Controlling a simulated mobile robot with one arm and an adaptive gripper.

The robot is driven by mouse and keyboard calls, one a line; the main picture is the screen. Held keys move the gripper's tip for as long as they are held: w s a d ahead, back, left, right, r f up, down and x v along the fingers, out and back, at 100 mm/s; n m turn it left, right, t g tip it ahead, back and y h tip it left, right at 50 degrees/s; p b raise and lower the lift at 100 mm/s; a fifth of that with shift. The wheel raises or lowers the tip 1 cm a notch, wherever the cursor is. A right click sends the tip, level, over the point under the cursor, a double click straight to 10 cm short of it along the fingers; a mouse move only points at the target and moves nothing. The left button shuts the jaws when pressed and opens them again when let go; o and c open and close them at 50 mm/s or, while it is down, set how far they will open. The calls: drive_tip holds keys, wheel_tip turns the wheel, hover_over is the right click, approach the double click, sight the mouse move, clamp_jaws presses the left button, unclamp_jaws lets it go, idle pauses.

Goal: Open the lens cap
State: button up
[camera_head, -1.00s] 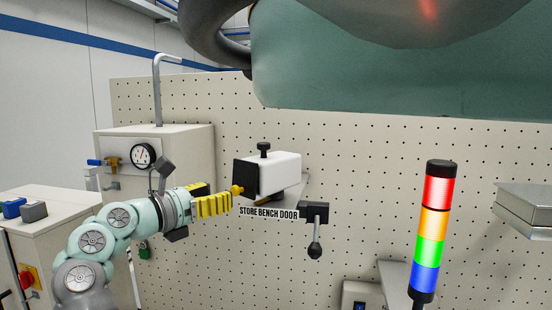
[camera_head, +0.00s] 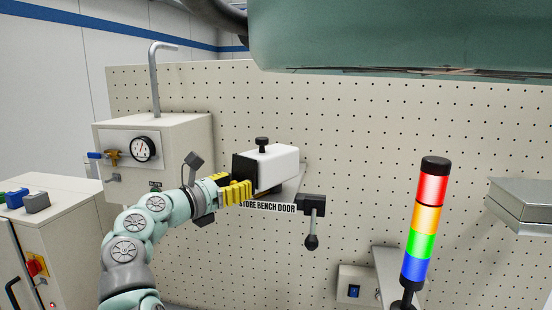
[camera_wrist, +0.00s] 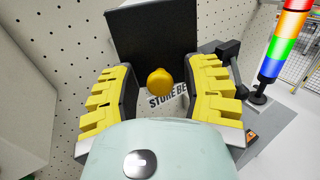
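The lens cap is a dark square plate (camera_head: 242,166) on the left front of a white box-shaped camera (camera_head: 272,165) mounted on the pegboard. In the wrist view the dark plate (camera_wrist: 152,42) fills the top middle, with a round yellow knob (camera_wrist: 159,82) at its lower edge. My gripper (camera_wrist: 160,98) is open, its yellow ridged fingers to the left and right of the knob, with visible gaps on both sides. In the head view my gripper (camera_head: 240,192) is at the plate's lower front, and the fingers hide the knob there.
A lever handle (camera_head: 312,215) hangs right of the camera, beside a "STORE BENCH DOOR" label (camera_head: 267,207). A light tower (camera_head: 428,225) stands further right. A grey cabinet with a gauge (camera_head: 145,148) stands left behind my arm. Open space lies between the lever and tower.

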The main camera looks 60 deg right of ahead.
clamp_jaws()
